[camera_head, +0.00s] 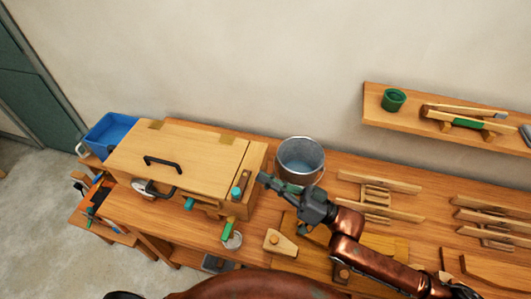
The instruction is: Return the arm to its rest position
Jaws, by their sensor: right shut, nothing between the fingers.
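My right gripper (279,187) is shut and empty. It hangs over the workbench (322,268), just in front of a metal bucket (300,160) and right of a wooden box. Its copper-coloured arm comes in from the lower right and reaches across the bench. The gripper overlaps the bucket's lower edge in the picture; I cannot tell whether they touch. My left gripper is not in view.
A closed wooden box (190,155) with a black handle fills the bench's left part. A blue bin (108,133) is beyond it. Wooden frames (376,195) lie to the right. A wall shelf (450,125) holds a green cup (393,100) and tools.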

